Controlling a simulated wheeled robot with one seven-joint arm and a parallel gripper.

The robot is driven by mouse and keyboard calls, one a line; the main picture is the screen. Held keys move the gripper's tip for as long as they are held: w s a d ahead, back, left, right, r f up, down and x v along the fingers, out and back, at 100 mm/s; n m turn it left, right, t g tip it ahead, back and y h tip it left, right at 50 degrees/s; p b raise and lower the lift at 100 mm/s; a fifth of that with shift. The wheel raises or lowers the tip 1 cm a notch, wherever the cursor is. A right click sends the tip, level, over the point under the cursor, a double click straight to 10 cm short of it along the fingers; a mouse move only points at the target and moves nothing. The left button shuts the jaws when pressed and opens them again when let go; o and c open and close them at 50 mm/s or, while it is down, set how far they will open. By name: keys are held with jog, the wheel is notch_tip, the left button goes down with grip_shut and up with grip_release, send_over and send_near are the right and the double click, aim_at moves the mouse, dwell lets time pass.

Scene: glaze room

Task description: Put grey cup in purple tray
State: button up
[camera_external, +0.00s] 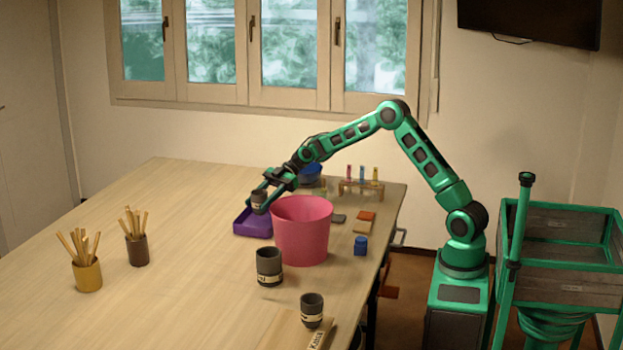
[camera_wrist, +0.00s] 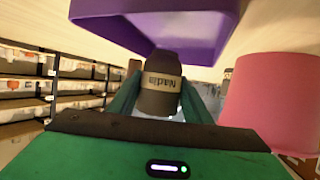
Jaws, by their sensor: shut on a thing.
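My gripper (camera_external: 259,190) is shut on a grey cup (camera_external: 259,200) with a pale label band. The cup is held in the air, in front of the purple tray (camera_external: 250,226) in the external view. In the wrist view the cup (camera_wrist: 160,83) sits between the two fingers of my gripper (camera_wrist: 160,95), its band lettered. The purple tray (camera_wrist: 150,30) shows close beyond the cup there. Whether the cup is over the tray or just beside it, I cannot tell. Part of the tray is hidden by the cup and a pink bucket.
The pink bucket (camera_external: 302,230) stands right beside the tray. Two more dark grey cups (camera_external: 269,267) (camera_external: 312,310) stand nearer the front. A blue block (camera_external: 361,246), a test-tube rack (camera_external: 361,189) and a blue bowl (camera_external: 310,174) are to the right and behind.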

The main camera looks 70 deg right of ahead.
jog(key=shift+f, duration=1.9)
jog(key=o, duration=1.1)
jog(key=shift+f, duration=0.1)
jog(key=shift+o, duration=0.2)
jog(key=v, duration=1.2)
jog(key=shift+r, duration=0.2)
